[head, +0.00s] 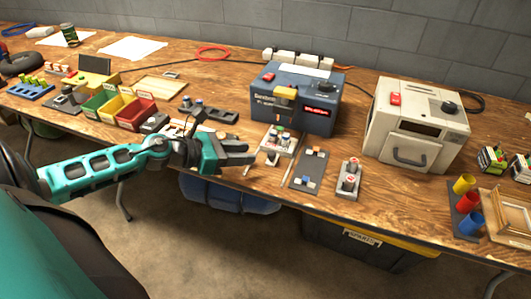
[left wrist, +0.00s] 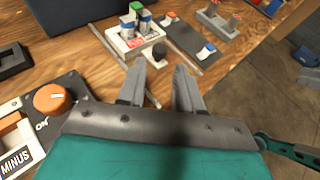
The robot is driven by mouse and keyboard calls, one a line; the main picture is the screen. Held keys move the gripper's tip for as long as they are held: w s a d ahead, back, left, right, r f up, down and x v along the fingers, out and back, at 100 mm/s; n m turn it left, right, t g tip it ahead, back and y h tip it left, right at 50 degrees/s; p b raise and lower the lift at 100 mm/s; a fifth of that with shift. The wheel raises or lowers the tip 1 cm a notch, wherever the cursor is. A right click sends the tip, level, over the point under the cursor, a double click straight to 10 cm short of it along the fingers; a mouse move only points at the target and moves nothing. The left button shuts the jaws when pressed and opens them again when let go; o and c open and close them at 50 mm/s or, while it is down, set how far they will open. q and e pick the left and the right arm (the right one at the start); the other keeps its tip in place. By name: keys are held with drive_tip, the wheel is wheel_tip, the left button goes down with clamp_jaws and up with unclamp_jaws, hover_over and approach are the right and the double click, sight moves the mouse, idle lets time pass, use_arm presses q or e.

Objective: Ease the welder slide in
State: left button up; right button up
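The blue welder (head: 295,97) stands at the back middle of the bench, with a yellow-tan part on its front. What looks like its slide, a white tray (head: 272,149) carrying several small cells, sits in front of it. In the left wrist view the slide (left wrist: 127,45) lies between two thin metal rails (left wrist: 110,45), with a dark round knob (left wrist: 158,49) at its near end. My left gripper (head: 252,155) is just left of the slide. In the wrist view its two fingers (left wrist: 160,82) are apart and empty, pointing at the knob. My right gripper is not in view.
A dark mat (head: 304,169) with small blocks and a grey holder (head: 347,180) lie right of the slide. A cream oven-like box (head: 417,125) stands further right. A unit with an orange knob (left wrist: 50,98) is close left of my gripper. Coloured bins (head: 135,113) stand left.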

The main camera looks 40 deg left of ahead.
sight(270, 153)
use_arm(q)
drive_tip(key=shift+x, duration=3.5)
drive_tip(key=shift+c, duration=0.3)
clamp_jaws()
